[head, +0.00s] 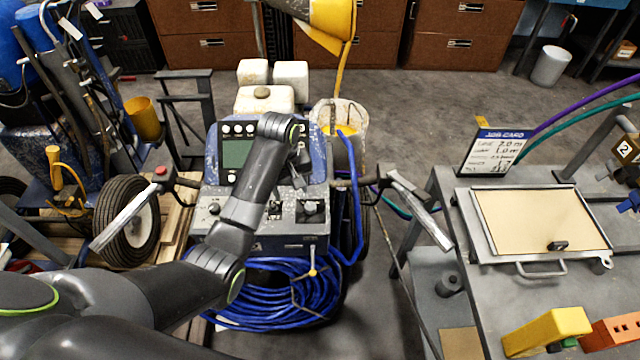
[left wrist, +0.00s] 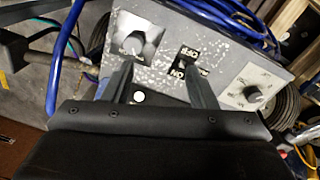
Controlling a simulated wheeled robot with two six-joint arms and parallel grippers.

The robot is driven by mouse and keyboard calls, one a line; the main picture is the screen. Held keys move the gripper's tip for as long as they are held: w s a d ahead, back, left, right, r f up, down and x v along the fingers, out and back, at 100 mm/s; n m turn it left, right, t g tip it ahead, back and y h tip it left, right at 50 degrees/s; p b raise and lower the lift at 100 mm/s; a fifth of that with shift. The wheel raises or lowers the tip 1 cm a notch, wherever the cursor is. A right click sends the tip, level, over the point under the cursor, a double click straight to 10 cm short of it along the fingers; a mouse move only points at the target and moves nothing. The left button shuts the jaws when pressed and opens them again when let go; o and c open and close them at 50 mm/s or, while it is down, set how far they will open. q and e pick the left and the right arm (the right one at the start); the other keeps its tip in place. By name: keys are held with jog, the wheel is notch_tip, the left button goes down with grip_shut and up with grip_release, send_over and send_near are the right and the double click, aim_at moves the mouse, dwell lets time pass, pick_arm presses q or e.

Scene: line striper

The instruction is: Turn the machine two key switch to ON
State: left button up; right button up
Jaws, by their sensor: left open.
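The line striper's grey speckled control panel (head: 290,235) is in the middle of the head view. A small switch with black ON and OFF labels (left wrist: 187,60) sits mid-panel in the left wrist view and also shows in the head view (head: 274,210). I cannot tell whether a key is in it or which way it is set. A knob on a pale plate (left wrist: 135,44) lies on one side of it, another knob (left wrist: 252,92) on the other. My left gripper (head: 297,178) is open and empty over the panel; its fingers (left wrist: 158,65) partly cover it. My right gripper is not in view.
A dark screen (head: 238,150) stands behind the panel, with handlebars (head: 183,182) at the sides. Coiled blue hose (head: 270,290) lies in front. At right is a metal table (head: 470,265) with a job card (head: 495,150) and a tag marked 2 (head: 624,150).

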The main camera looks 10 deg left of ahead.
pick_arm(q)
notch_tip(320, 180, up, 6)
send_over(310, 206)
jog(key=shift+n, duration=0.3)
notch_tip(310, 206, down, 15)
jog(key=shift+f+b, duration=0.2)
jog(key=shift+b, duration=0.75)
jog(key=shift+f, duration=0.65)
jog(key=c, duration=1)
